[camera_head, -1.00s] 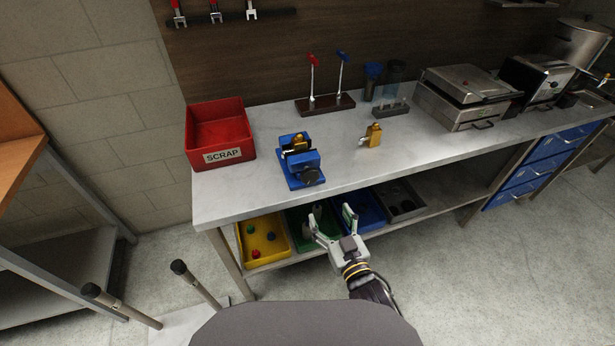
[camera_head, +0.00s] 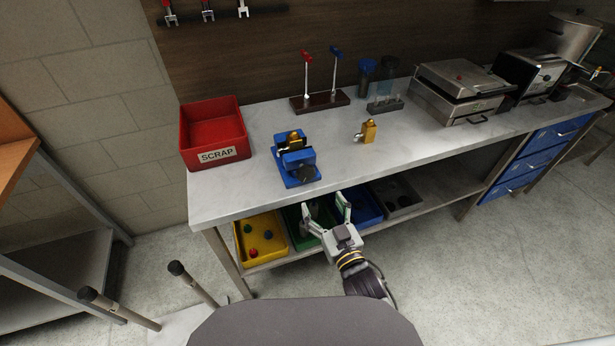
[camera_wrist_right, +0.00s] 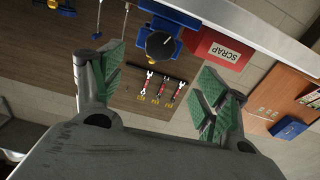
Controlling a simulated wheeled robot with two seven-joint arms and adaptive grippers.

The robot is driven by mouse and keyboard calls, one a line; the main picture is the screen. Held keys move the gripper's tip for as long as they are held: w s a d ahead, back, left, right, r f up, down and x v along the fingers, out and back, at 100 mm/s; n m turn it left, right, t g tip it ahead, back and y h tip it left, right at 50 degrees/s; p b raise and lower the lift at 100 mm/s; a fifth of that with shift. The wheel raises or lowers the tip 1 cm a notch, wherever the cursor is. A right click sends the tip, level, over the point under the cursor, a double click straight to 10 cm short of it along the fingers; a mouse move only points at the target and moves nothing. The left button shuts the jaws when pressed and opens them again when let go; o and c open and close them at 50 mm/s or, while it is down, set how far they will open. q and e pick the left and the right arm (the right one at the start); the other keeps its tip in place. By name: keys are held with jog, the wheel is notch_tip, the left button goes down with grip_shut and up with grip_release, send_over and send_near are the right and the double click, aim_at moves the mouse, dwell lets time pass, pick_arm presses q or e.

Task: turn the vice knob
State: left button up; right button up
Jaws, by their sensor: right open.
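The blue vice (camera_head: 295,160) stands on the grey worktop, with a brass piece (camera_head: 294,142) at its jaws. Its dark round knob (camera_head: 306,172) faces the front edge of the bench. In the right wrist view the knob (camera_wrist_right: 161,45) shows between and beyond the fingers, below the blue vice body (camera_wrist_right: 168,22). My right gripper (camera_head: 326,211) is open and empty, in front of the bench and lower than the worktop, apart from the knob. Its green-padded fingers (camera_wrist_right: 163,92) are spread wide in the wrist view. My left gripper is not in view.
A red SCRAP bin (camera_head: 214,135) stands left of the vice. A brass padlock-like piece (camera_head: 368,131) and a stand with red and blue levers (camera_head: 320,102) are to its right and behind. Coloured trays (camera_head: 260,239) fill the lower shelf. The worktop front edge lies between gripper and vice.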

aim_at(306, 175)
jog(key=shift+b+x, duration=1.05)
jog(key=shift+x, duration=4.5)
jog(key=shift+w+a, duration=0.15)
jog(key=shift+w, duration=0.25)
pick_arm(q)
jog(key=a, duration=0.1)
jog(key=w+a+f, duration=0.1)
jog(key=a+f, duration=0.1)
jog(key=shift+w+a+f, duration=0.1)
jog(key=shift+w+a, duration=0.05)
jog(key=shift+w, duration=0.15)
